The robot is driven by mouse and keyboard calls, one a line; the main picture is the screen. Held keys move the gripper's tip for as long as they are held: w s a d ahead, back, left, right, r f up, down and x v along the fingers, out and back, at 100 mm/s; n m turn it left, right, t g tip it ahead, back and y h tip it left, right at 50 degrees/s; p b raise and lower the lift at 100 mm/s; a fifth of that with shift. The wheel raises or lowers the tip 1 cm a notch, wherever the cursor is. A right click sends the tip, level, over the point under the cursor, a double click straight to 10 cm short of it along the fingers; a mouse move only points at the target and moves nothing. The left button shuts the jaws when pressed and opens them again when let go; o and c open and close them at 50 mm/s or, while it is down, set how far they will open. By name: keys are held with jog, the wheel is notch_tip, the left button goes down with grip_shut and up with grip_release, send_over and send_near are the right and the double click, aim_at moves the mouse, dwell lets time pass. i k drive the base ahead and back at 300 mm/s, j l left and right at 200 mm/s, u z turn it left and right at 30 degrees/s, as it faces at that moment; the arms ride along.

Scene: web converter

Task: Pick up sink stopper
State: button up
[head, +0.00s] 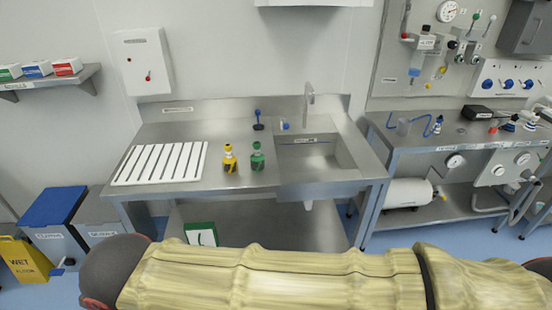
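A steel sink (310,155) is set into the right part of the steel counter, with a tall tap (308,98) behind it. A small blue-topped piece on a dark round base (258,122) stands upright on the counter, left of the sink and near the back wall. It may be the sink stopper, but it is too small to be sure. Another small blue piece (285,126) is at the sink's back left edge; I cannot tell what it is. My arm lies across the bottom of the head view, well in front of the counter. My gripper is not in view.
A yellow bottle (229,160) and a green bottle (257,158) stand left of the sink. A white slatted rack (160,163) lies at the counter's left. Blue-lidded bins (55,225) and a yellow floor sign (22,260) stand at lower left. A second bench (465,140) is on the right.

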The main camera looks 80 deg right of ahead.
aim_at(256, 126)
jog(key=z, duration=2.3)
